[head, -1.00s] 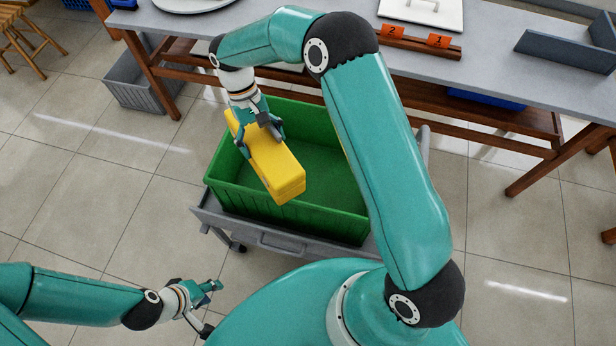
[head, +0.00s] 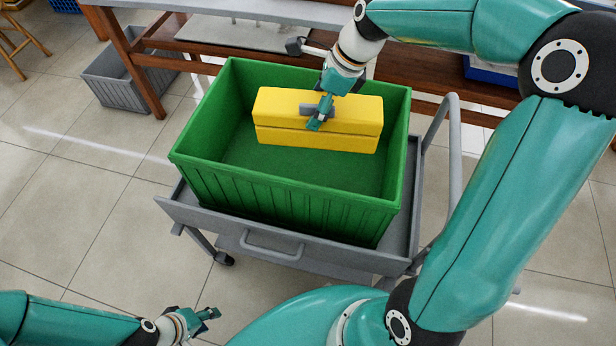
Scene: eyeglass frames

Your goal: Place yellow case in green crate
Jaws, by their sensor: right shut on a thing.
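The yellow case (head: 285,118) is a long block with a seam along its side. It lies lengthwise left to right, within the outline of the green crate (head: 270,197), toward its back wall. Whether it touches the crate floor I cannot tell. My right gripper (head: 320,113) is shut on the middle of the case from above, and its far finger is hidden. My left gripper (head: 207,318) is at the lower left, away from the crate; its fingers look spread and nothing is between them.
The crate stands on a grey cart (head: 290,252) with a handle rail (head: 452,165) on its right. A table (head: 265,12) runs behind it. A grey bin (head: 125,82) sits on the floor at the left. The crate's front floor area is clear.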

